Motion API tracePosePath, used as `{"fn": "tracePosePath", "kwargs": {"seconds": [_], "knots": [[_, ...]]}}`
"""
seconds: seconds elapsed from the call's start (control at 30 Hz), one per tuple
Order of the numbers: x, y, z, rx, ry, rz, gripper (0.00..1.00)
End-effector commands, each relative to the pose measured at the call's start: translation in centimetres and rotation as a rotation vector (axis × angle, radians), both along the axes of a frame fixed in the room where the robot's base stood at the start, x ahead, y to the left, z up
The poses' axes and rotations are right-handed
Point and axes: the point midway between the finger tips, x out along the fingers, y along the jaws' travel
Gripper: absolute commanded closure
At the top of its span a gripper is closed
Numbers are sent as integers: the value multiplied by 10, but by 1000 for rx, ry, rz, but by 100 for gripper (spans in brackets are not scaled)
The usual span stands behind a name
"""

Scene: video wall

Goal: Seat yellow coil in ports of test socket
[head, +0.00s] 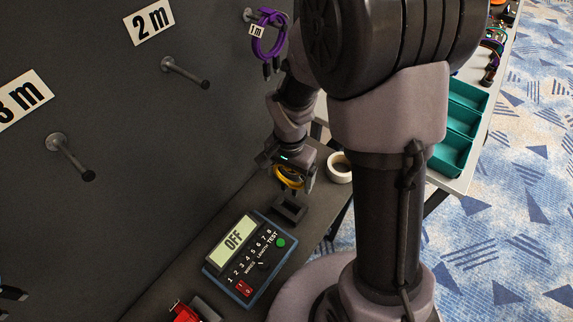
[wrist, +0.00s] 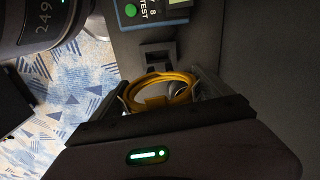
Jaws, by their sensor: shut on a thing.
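The yellow coil (wrist: 158,91) is held between the fingers of my gripper (wrist: 160,98) in the wrist view. In the head view the coil (head: 289,177) hangs below my gripper (head: 290,182), which points down over the bench. The test socket (head: 290,208) is a small dark block on the bench, just beyond the tester's upper right corner. The coil's plug ends are not clearly visible.
The blue tester (head: 245,258) reads OFF. A white tape roll (head: 339,167) lies on the bench right of my gripper. A purple coil (head: 269,36) hangs on a wall peg marked 1 m. Teal bins (head: 459,124) stand on a table at right. A red item (head: 186,312) is at the bottom.

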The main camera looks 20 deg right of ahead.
Motion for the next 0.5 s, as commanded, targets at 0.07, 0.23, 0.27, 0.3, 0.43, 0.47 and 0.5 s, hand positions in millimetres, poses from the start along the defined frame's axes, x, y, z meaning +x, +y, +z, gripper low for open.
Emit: {"fn": "tracePosePath", "kwargs": {"seconds": [0.07,0.23,0.27,0.3,0.43,0.47,0.5], "knots": [[-3,0,1,0,0,-65,58],[-5,0,-4,0,0,-117,58],[-5,0,-6,0,0,-117,58],[-5,0,-9,0,0,-117,58],[-4,0,-23,1,-1,-115,58],[-4,0,-26,1,-1,-115,58],[-4,0,-32,1,-1,-115,58]]}}
